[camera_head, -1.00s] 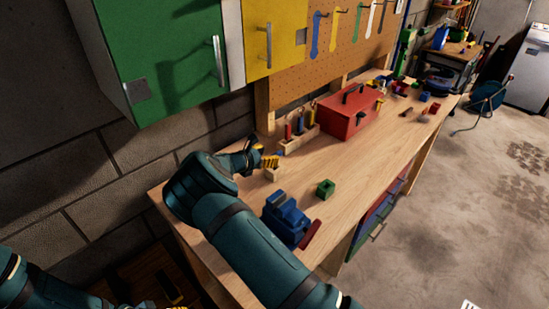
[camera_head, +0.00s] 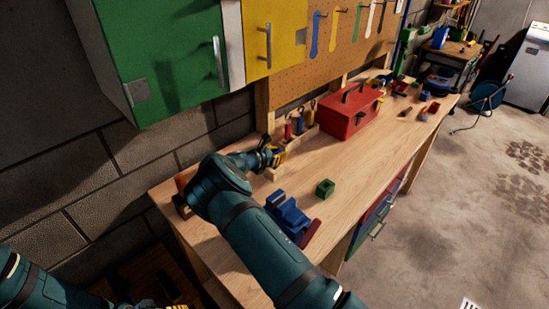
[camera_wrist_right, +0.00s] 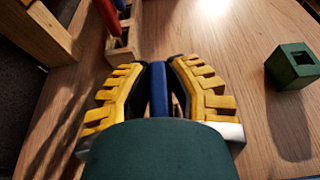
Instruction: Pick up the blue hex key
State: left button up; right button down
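My right gripper (camera_head: 277,157) is over the workbench, close to the wooden tool holder (camera_head: 312,133). In the right wrist view its yellow ridged fingers (camera_wrist_right: 158,80) are drawn in around a narrow blue bar, which I take to be the blue hex key (camera_wrist_right: 158,90). The dark finger pads appear to touch it on both sides. Its lower part is hidden behind my own green gripper body. My left gripper (camera_head: 175,306) shows only as yellow bits at the bottom edge of the head view.
A red toolbox (camera_head: 348,112) stands behind the holder. A green block (camera_head: 325,188) and a blue vise (camera_head: 288,217) are on the workbench (camera_head: 350,170) nearer the front. A green cabinet (camera_head: 165,50) and a yellow cabinet (camera_head: 275,35) hang above. The bench between block and toolbox is clear.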

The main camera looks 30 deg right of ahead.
dwell(0.4)
notch_tip(320, 180, up, 10)
jog(key=shift+f, duration=0.2)
jog(key=shift+r, duration=0.65)
notch_tip(320, 180, up, 5)
jog(key=p, duration=0.4)
jog(key=shift+r, duration=0.1)
